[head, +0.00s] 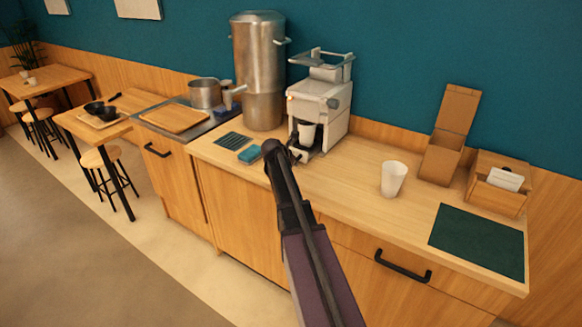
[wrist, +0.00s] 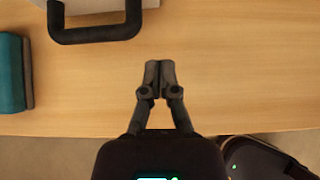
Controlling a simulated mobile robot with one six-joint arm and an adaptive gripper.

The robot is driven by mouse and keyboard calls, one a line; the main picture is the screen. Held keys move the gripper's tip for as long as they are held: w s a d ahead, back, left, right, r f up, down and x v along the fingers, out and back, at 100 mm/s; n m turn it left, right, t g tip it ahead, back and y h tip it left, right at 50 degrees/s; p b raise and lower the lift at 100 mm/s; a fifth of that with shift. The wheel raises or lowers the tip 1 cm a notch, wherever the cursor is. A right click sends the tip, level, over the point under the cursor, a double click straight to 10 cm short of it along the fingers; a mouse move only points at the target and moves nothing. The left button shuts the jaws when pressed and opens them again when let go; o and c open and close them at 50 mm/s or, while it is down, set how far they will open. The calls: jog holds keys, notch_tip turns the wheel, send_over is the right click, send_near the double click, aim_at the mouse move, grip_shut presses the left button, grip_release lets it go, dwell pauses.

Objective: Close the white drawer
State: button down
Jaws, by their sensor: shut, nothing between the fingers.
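The white machine (head: 325,100) stands against the back wall on the wooden counter. A pale part with a black bar handle (wrist: 95,36) shows at the top left of the wrist view; I take it as the white drawer (wrist: 95,10), mostly cut off by the frame. How far it is out cannot be told. My gripper (wrist: 160,70) is shut and empty over the counter, near its front edge. It is apart from the handle, below and right of it in the wrist view. In the head view my arm hides part of the counter in front of the machine.
A teal block (wrist: 12,72) lies left of my gripper, also seen in the head view (head: 250,154). A steel urn (head: 258,70) stands left of the machine. A white cup (head: 393,179), cardboard box (head: 440,163) and green mat (head: 478,240) are right. Counter between is clear.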

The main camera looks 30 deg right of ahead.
aim_at(317, 152)
jog(key=b+x, duration=0.2)
jog(key=x, duration=0.2)
jog(key=shift+f, duration=0.1)
jog(key=shift+w+d, duration=0.35)
jog(key=shift+d, duration=0.25)
jog(key=shift+w+d, duration=0.35)
jog(key=shift+d, duration=0.3)
jog(key=shift+w+d, duration=0.25)
jog(key=shift+d, duration=0.35)
jog(key=w+d, duration=0.1)
jog(key=d, duration=0.1)
jog(key=w+d, duration=0.2)
jog(key=d, duration=0.1)
jog(key=w+d, duration=0.1)
jog(key=d, duration=0.2)
jog(key=shift+w+d, duration=0.15)
jog(key=shift+d, duration=0.2)
